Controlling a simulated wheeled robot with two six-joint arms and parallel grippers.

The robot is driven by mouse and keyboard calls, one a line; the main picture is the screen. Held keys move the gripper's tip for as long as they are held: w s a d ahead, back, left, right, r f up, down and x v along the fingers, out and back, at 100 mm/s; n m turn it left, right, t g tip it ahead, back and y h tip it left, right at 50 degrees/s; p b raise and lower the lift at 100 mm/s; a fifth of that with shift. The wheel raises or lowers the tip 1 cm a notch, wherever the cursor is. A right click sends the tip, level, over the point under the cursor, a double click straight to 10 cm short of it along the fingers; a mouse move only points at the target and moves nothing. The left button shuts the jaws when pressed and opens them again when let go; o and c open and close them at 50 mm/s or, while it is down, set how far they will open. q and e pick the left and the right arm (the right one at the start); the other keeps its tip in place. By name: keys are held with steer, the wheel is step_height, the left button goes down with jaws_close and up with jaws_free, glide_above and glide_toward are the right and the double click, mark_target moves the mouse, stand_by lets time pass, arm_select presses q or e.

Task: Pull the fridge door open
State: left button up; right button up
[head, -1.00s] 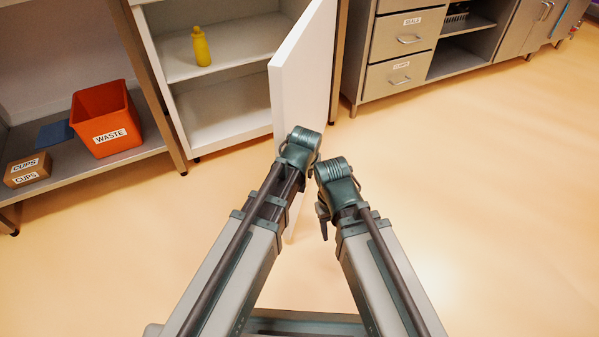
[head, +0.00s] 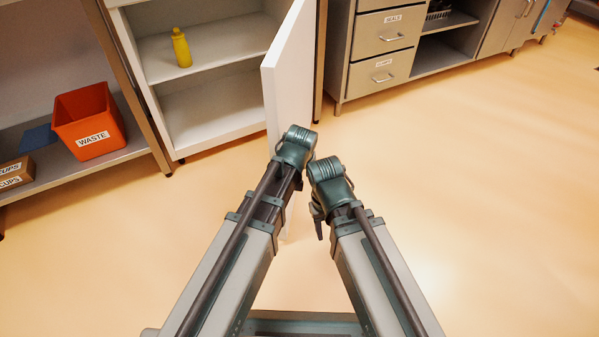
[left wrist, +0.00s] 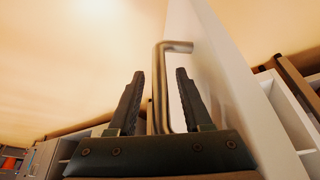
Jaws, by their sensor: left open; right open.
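The white fridge (head: 222,88) stands open at the top of the head view, with a yellow bottle (head: 181,48) on its shelf. Its white door (head: 290,75) is swung out towards me. In the left wrist view the door (left wrist: 200,60) shows edge-on with a metal bar handle (left wrist: 158,90). My left gripper (left wrist: 160,74) is open, its two fingers on either side of the handle. In the head view my left arm's end hides the handle. My right gripper (head: 318,223) is open and empty, pointing down beside the left arm, apart from the door; its fingers show only partly.
An orange waste bin (head: 92,125) and a cardboard cups box (head: 14,172) sit on a low shelf at left. A drawer unit (head: 383,50) stands right of the fridge. The floor (head: 470,180) to the right and in front is clear.

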arm_select(q)
steer(key=shift+r, duration=0.1)
steer(key=p+v, duration=0.7)
stand_by(0.5)
steer(key=shift+s+r, duration=0.1)
steer(key=shift+r, duration=0.05)
